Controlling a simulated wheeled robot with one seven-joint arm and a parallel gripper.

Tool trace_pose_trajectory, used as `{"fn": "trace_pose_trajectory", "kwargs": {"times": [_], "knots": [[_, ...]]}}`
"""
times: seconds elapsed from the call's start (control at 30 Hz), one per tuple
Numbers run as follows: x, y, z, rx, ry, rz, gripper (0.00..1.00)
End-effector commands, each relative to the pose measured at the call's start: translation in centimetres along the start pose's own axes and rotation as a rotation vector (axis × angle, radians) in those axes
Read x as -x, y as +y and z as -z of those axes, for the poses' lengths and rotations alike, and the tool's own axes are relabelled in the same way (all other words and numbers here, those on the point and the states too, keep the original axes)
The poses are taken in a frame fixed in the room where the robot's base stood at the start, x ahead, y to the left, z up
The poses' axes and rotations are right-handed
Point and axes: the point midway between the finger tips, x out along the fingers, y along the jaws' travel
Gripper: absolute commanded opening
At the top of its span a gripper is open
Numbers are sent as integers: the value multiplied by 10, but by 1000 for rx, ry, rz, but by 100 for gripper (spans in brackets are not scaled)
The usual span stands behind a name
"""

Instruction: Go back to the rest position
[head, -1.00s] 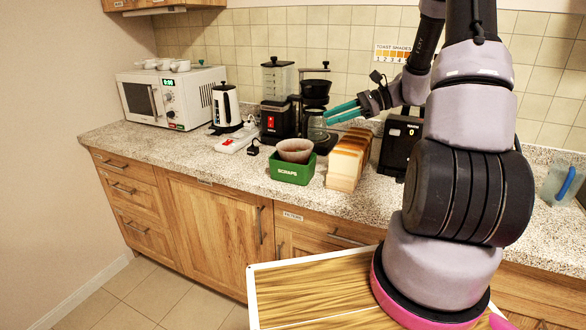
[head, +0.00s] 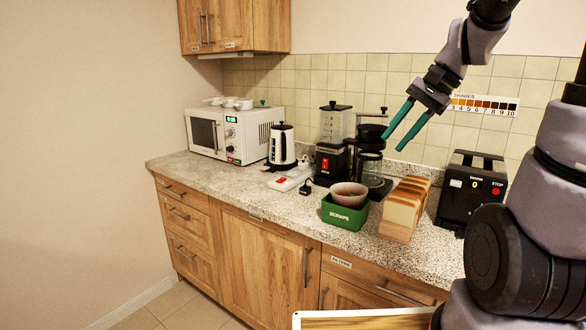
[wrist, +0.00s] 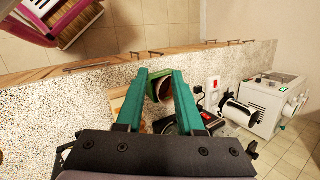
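My gripper (head: 404,125) has two green fingers that stand apart with nothing between them. In the head view it hangs in the air above the counter, in front of the tiled wall, up and right of the coffee maker (head: 371,150). The wrist view also shows the open fingers (wrist: 160,80), pointing out over the counter with a clear gap between them. No object is held.
Below stand a green scraps bin (head: 345,213) with a brown filter (head: 349,193) in it, bread slices (head: 404,208) and a black toaster (head: 470,190). A grinder (head: 332,145), kettle (head: 281,146), power strip (head: 290,178) and microwave (head: 232,134) stand further left. The counter's front edge is mostly clear.

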Motion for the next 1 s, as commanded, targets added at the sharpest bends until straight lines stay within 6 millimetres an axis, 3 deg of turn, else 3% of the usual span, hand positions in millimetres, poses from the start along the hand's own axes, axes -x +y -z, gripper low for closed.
{"fn": "trace_pose_trajectory", "kwargs": {"times": [0.2, 0.5, 1.0], "knots": [[40, 15, -42, 271, 259, -41, 37], [77, 32, -71, 508, 512, -38, 37], [82, 34, -74, 538, 548, -36, 37]]}}
